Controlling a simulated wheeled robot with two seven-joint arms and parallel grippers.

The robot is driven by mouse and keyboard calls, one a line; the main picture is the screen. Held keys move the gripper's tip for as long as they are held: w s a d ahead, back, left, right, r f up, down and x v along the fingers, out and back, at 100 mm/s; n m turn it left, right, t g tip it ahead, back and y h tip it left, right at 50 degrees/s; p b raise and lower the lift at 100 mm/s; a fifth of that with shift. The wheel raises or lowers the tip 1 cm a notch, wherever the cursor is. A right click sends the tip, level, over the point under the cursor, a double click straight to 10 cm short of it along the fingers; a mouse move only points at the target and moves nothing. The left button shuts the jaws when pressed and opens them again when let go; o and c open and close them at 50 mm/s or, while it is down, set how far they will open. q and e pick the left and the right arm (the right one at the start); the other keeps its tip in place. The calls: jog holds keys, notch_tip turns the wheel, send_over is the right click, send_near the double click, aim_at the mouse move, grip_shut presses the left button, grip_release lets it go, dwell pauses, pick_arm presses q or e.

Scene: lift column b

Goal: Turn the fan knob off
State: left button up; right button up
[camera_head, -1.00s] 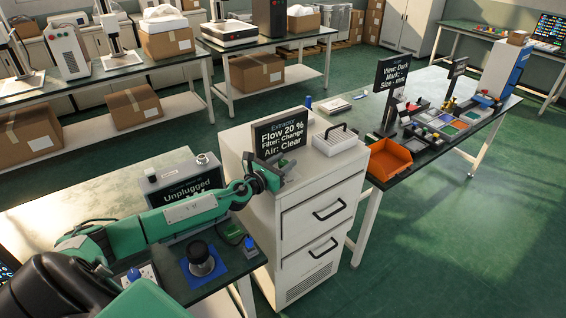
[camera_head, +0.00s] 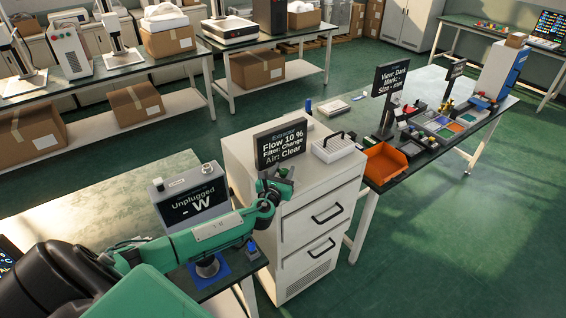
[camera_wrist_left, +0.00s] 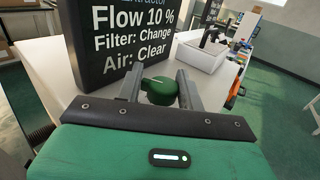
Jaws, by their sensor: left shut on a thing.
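The fan knob (camera_wrist_left: 160,88) is green and round with a raised grip, and sits on the white cabinet top in front of the extractor display. My left gripper (camera_wrist_left: 160,91) is shut on the knob, one finger on each side of it in the left wrist view. In the head view the left gripper (camera_head: 277,186) is at the cabinet's front left, with a little of the green knob (camera_head: 284,172) showing. The extractor display (camera_head: 281,146) reads "Flow 10 %", "Filter: Change", "Air: Clear". My right gripper is not in view.
The white drawer cabinet (camera_head: 318,190) stands between two tables. A white box with a black handle (camera_head: 333,148) is right of the display. A grey unit reading "Unplugged" (camera_head: 192,198) stands on the left table. An orange bin (camera_head: 384,163) is on the right table.

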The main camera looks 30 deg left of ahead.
pick_arm(q)
jog(key=n+g+y+p, duration=0.1)
jog(key=y, duration=0.1)
jog(key=shift+d+r+n+y, duration=0.1)
jog(key=shift+d+n+y, duration=0.05)
jog(key=shift+n+y, duration=0.25)
jog(key=shift+n+g+y, duration=0.7)
jog(key=shift+n+y, duration=0.2)
jog(key=shift+y, duration=0.3)
jog(key=shift+s+n+g+y, duration=0.1)
jog(key=shift+n+g+y, duration=1.85)
jog(key=shift+y, duration=0.25)
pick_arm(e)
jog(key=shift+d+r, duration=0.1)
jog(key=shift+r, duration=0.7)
pick_arm(q)
jog(key=o, duration=1)
jog(key=shift+c, duration=0.2)
jog(key=b+v, duration=0.4)
jog(key=v, duration=0.9)
jog(key=shift+d, duration=0.45)
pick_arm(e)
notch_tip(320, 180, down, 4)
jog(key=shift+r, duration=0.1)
